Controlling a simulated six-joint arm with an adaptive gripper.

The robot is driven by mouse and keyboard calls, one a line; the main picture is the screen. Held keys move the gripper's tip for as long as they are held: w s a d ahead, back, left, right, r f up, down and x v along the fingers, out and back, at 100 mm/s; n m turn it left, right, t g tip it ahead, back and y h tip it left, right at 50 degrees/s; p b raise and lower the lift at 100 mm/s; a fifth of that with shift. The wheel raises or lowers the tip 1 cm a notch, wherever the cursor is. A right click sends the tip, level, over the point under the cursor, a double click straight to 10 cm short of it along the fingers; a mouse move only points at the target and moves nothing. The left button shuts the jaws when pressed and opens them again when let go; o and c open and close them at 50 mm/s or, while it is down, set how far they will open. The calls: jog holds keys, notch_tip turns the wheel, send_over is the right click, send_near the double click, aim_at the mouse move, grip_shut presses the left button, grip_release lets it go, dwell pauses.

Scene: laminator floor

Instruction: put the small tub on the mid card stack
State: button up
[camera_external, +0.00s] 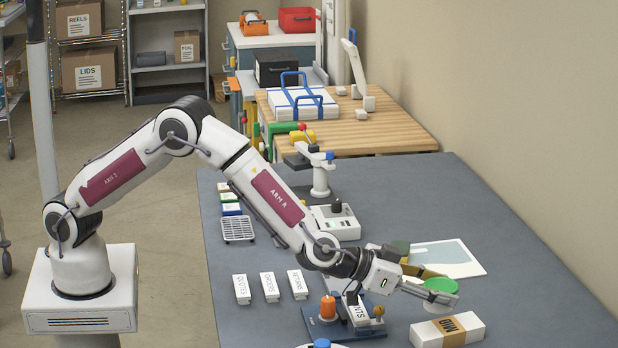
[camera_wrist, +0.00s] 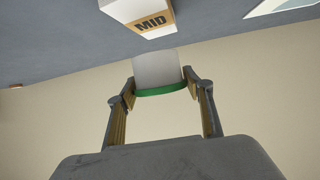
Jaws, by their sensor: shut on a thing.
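The small tub, white with a green lid (camera_external: 441,286), is held in the air at the right of the external view. My gripper (camera_external: 428,292) is shut on it, with a finger on each side. In the wrist view the white tub body (camera_wrist: 157,68) and its green rim sit between the two fingertips (camera_wrist: 161,90). The mid card stack (camera_external: 426,336) is a white block with a tan band lettered MID, lying on the grey table. It also shows in the wrist view (camera_wrist: 128,10), beyond the tub. The tub is apart from the stack, above and slightly behind it.
A blue-based device with an orange knob (camera_external: 328,307) stands left of the stack, below my wrist. White labelled blocks (camera_external: 269,287) stand farther left. A pale sheet (camera_external: 450,258) lies behind the tub. The grey table (camera_external: 540,290) is clear to the right.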

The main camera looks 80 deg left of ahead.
aim_at(426, 307)
jog(key=shift+f, duration=0.7)
jog(key=shift+f, duration=1.85)
jog(key=shift+f, duration=0.15)
jog(key=o, duration=1.2)
jog(key=shift+o, duration=0.2)
jog(key=shift+v, duration=1.45)
jog(key=v, duration=0.9)
jog(key=shift+s+r, duration=0.1)
jog(key=shift+r, duration=0.1)
